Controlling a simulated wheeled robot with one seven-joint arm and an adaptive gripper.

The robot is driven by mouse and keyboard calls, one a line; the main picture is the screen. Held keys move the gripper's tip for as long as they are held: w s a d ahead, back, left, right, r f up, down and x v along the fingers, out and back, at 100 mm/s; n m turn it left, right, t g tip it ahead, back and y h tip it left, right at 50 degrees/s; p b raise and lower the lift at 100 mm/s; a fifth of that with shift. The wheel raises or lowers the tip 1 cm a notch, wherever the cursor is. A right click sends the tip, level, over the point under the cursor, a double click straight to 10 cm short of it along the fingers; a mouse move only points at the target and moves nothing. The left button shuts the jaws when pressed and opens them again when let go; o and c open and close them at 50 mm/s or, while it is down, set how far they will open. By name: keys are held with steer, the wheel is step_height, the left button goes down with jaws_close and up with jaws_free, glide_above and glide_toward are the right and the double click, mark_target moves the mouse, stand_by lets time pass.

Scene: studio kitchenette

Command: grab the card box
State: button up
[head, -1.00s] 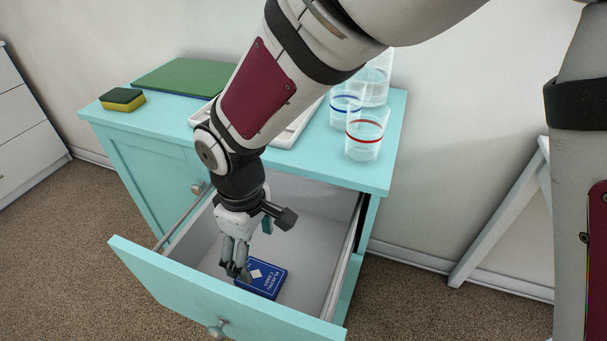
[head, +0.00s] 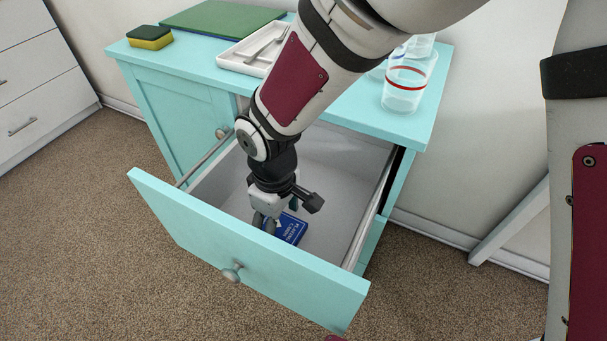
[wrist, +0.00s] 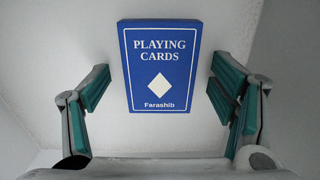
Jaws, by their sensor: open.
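The card box (head: 291,231) is blue with white "PLAYING CARDS" lettering and lies flat on the floor of the open drawer (head: 330,184). My gripper (head: 265,222) is inside the drawer, above and at the left of the box in the head view, and hides part of it. In the wrist view the whole face of the card box (wrist: 160,66) shows, with a white diamond on it. My gripper (wrist: 165,92) is open there, one finger on each side of the box, with a gap between each finger and the box.
The drawer front (head: 240,255) and side rails wall in the gripper. On the turquoise cabinet top are a sponge (head: 149,37), a green board (head: 222,18), a white tray (head: 238,58) with cutlery, and clear cups (head: 408,84). Free drawer floor lies around the box.

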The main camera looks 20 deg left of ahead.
steer(key=c, duration=1.3)
steer(key=shift+r, duration=0.1)
